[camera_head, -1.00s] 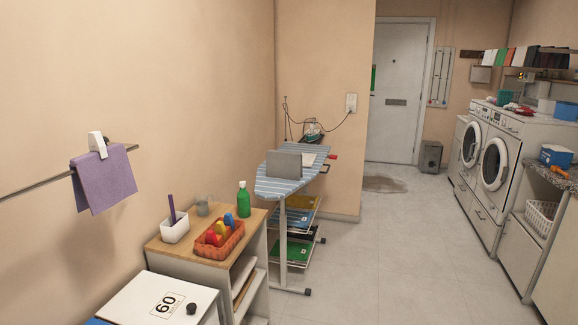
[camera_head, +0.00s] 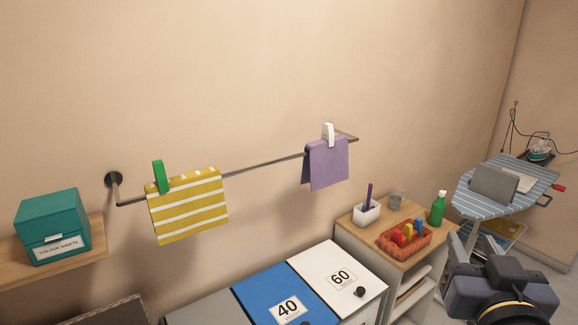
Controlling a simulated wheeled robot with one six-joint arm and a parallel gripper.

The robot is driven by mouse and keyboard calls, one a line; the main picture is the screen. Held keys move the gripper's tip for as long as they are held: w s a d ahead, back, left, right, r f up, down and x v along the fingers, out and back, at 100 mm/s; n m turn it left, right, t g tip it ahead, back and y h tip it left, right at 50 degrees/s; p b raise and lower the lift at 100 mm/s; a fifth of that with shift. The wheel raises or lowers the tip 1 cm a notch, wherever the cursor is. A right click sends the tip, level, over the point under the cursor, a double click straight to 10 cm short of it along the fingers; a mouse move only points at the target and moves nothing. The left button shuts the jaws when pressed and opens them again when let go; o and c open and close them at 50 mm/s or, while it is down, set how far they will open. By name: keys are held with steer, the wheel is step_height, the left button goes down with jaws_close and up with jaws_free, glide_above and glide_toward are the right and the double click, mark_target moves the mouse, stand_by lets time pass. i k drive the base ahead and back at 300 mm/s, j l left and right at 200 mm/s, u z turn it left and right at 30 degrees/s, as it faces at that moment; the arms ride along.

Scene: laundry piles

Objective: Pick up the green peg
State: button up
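A green peg (camera_head: 159,177) stands upright on the wall rail (camera_head: 265,164), clipped at the upper left part of a yellow and white striped cloth (camera_head: 189,207). A white peg (camera_head: 328,134) clips a purple cloth (camera_head: 327,164) farther right on the same rail. The basket (camera_head: 404,239) on the wooden-topped cabinet holds red, yellow and blue things, perhaps pegs.
A teal box (camera_head: 53,226) sits on a wooden shelf (camera_head: 20,269) left of the rail. Below the rail are blue (camera_head: 266,297) and white (camera_head: 318,270) lids marked 40 and 60. A green bottle (camera_head: 438,208) and an ironing board (camera_head: 518,180) stand at right.

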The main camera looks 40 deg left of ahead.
mark_target(158, 168)
steer(key=j+u, duration=0.1)
steer(key=u, duration=0.3)
steer(key=j+u, duration=0.1)
steer(key=u, duration=0.25)
steer(key=i+u, duration=0.1)
steer(key=u, duration=0.3)
steer(key=j+u, duration=0.1)
steer(key=u, duration=0.25)
steer(key=i+j, duration=0.2)
steer(key=i, duration=0.15)
steer(key=i+j, duration=0.25)
steer(key=i+u, duration=0.05)
steer(key=i, duration=0.05)
